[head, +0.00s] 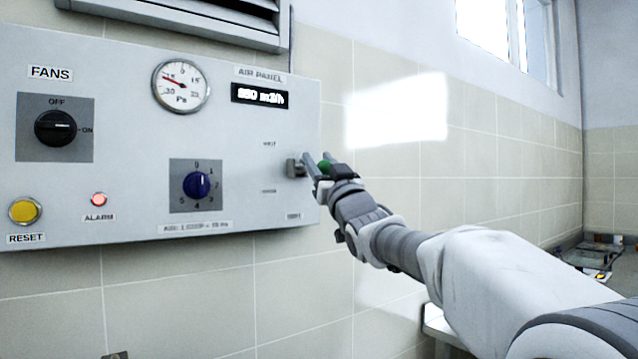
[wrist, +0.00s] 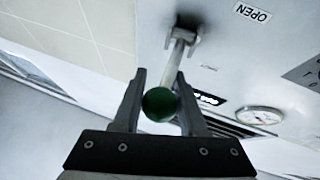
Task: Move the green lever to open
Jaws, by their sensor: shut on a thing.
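The green lever has a round green knob (wrist: 160,104) on a metal shaft (wrist: 178,55) that runs to a pivot bracket on the panel. My gripper (wrist: 160,95) has one finger on each side of the knob and is shut on the lever. In the head view my gripper (head: 317,168) is at the panel's right edge, with a little of the green knob (head: 324,166) showing between the fingers. The metal pivot (head: 294,167) is just left of it.
The grey panel (head: 120,150) carries a FANS knob (head: 55,128), a blue dial (head: 197,185), a gauge (head: 181,86), a display (head: 259,96), a red alarm light (head: 98,199) and a yellow reset button (head: 25,210). A vent (head: 190,18) is above. The tiled wall right of the panel is bare.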

